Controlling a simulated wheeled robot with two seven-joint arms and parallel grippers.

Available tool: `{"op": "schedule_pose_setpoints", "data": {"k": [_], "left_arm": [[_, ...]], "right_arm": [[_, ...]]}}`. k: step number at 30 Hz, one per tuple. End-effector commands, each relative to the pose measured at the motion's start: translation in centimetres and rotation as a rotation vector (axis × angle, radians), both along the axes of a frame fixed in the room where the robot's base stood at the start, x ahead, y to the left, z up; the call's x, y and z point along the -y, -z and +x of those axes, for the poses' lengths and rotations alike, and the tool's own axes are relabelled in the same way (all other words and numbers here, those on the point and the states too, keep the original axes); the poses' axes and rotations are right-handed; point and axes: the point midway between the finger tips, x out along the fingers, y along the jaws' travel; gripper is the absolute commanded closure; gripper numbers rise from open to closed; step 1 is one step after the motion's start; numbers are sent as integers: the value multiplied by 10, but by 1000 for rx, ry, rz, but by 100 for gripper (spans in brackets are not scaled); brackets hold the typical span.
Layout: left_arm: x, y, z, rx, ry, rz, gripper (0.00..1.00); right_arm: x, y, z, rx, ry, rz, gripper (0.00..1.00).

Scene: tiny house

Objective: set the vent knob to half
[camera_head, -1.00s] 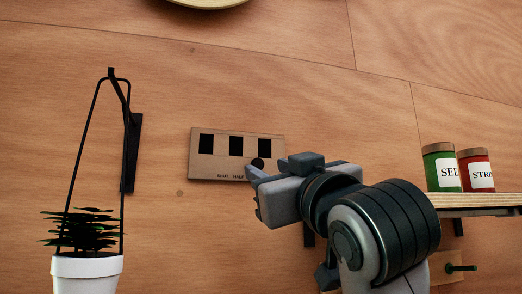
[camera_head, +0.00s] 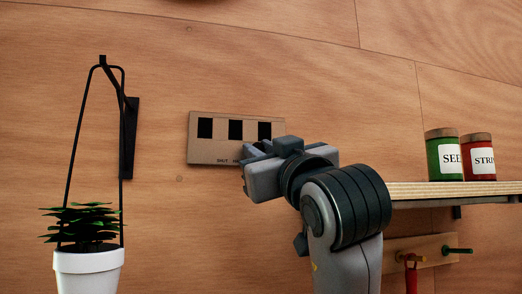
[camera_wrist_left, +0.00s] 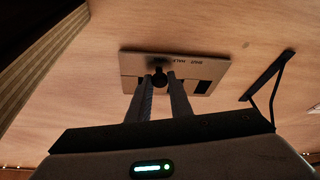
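The vent panel (camera_head: 222,127) is a flat tan plate on the wooden wall with a row of three dark windows. My left gripper (camera_head: 257,150) is at the panel's lower right and hides the vent knob in the head view. In the left wrist view, the round black vent knob (camera_wrist_left: 160,80) sits between the fingertips of my left gripper (camera_wrist_left: 161,84), which are drawn in close on both sides of it. My right gripper is not in view.
A wooden shelf (camera_head: 430,188) with a green jar (camera_head: 445,157) and a red jar (camera_head: 480,160) is to the right of my arm. A peg board (camera_head: 425,252) is below it. A potted plant (camera_head: 88,262) hangs from a black bracket at left.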

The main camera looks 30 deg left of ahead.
Motion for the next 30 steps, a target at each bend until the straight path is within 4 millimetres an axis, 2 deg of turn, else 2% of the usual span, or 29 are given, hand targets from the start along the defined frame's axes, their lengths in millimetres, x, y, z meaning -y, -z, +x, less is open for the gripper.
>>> {"op": "schedule_pose_setpoints", "data": {"k": [5, 13, 23, 24, 26, 30], "left_arm": [[-1, 1, -2, 1, 1, 0, 100], [-17, 2, -21, 6, 1, -1, 100], [-19, -1, -24, 2, 1, 1, 100], [-19, -1, -23, 2, 1, 1, 77], [-19, -1, -23, 2, 1, 1, 62], [-19, -1, -23, 2, 1, 1, 62]], "right_arm": [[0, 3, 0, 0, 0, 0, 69], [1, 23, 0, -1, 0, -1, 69], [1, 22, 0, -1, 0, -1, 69], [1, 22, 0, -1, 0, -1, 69], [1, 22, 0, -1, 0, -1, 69], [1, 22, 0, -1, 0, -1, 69]]}}
